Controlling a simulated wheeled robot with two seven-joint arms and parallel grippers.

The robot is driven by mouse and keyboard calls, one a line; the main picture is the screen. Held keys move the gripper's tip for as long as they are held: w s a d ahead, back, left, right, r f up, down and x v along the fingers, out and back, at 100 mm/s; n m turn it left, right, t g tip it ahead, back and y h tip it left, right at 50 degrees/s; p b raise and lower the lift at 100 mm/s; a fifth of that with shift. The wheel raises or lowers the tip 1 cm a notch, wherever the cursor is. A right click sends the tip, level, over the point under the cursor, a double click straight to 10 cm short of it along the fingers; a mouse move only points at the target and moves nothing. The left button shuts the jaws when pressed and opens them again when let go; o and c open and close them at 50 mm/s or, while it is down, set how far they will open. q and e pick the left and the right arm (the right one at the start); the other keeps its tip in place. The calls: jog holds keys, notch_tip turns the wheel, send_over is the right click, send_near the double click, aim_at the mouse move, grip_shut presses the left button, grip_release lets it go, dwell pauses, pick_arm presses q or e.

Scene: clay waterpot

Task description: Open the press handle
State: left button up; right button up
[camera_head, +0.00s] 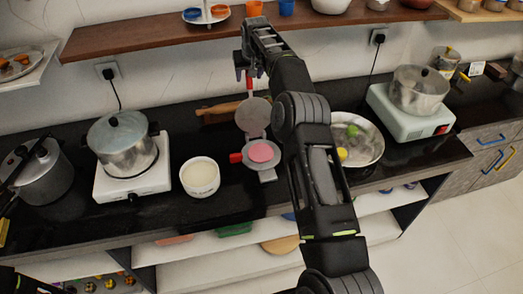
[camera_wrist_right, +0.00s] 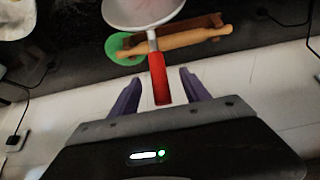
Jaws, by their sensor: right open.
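The press stands on the black counter with its lid (camera_head: 253,116), a grey disc, swung up and back from the base. A pink dough disc (camera_head: 261,153) lies on the base plate. The red press handle (camera_head: 249,84) points up and away from the lid, towards the wall. My right gripper (camera_head: 247,72) is open at this handle. In the right wrist view the red handle (camera_wrist_right: 158,78) lies between the two spread purple fingers (camera_wrist_right: 160,90), apart from both. The lid (camera_wrist_right: 142,10) shows beyond it.
A rolling pin (camera_head: 218,108) lies behind the press. A white bowl (camera_head: 200,177) and a pot (camera_head: 122,144) on a white stove stand to the left. A steel bowl (camera_head: 357,138) is to the right. A wooden shelf (camera_head: 150,38) runs above the right gripper.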

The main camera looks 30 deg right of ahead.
aim_at(251, 96)
jog(key=shift+b+v, duration=0.85)
jog(key=shift+v, duration=0.25)
jog(key=shift+b+v, duration=0.45)
jog(key=shift+v, duration=2.5)
jog(key=shift+f, duration=0.1)
